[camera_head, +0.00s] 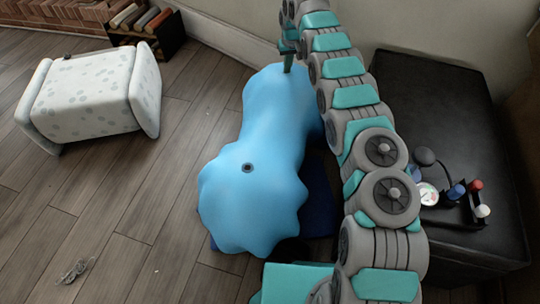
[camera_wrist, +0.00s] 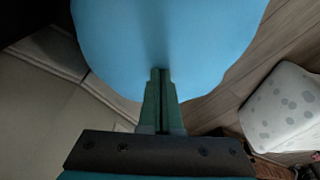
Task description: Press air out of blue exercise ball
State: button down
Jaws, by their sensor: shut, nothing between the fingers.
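The blue exercise ball (camera_head: 250,190) lies on the floor as a long, lumpy, sagging shape, with wavy bulges at its near end. A dark round valve hole (camera_head: 247,168) shows on its upper side. My gripper (camera_head: 287,66) is at the ball's far end, near the wall. In the wrist view my gripper (camera_wrist: 161,73) has its green fingers together with nothing between them. The fingertips are at the blue surface of the ball (camera_wrist: 165,35) and seem to touch it, with a slight shadow there. My arm hides part of the ball's right side.
A black ottoman (camera_head: 440,110) stands right of my arm, bearing a pump with a gauge (camera_head: 428,194) and colored valves. A spotted white stool-like block (camera_head: 90,95) lies at left.

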notch_tip(320, 180, up, 8)
jog(key=p, duration=0.3)
jog(key=shift+p, duration=0.35)
jog(key=shift+w+f, duration=0.1)
